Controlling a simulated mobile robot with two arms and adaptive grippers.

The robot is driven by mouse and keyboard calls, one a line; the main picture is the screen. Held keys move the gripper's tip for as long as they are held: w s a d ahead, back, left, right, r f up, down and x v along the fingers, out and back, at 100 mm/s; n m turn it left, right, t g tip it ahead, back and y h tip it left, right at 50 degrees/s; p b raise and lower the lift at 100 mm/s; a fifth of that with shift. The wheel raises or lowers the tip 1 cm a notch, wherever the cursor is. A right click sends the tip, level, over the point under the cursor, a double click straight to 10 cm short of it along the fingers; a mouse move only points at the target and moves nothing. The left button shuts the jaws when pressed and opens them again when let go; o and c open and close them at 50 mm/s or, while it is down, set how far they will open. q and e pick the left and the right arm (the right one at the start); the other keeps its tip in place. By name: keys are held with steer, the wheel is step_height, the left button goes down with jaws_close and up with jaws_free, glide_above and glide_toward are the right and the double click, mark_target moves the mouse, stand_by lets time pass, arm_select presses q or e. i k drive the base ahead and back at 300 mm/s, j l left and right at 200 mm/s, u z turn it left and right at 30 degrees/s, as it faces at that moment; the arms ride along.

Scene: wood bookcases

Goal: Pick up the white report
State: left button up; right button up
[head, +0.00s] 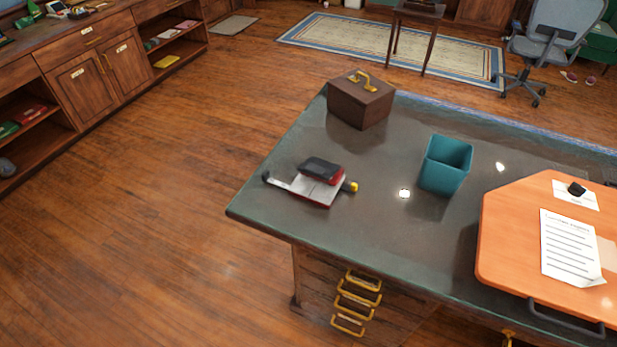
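A white report (571,246), a printed sheet with a heading and lines of text, lies flat on an orange board (505,240) at the right of the desk. Its lower right corner looks slightly curled. A smaller white paper (577,199) with a small black object (576,189) on it lies above the report on the same board. Neither of my grippers shows in the head view.
Wood floor is clear at left. An office chair (548,45) stands behind.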

mark_target(569, 253)
steer(key=z, duration=1.75)
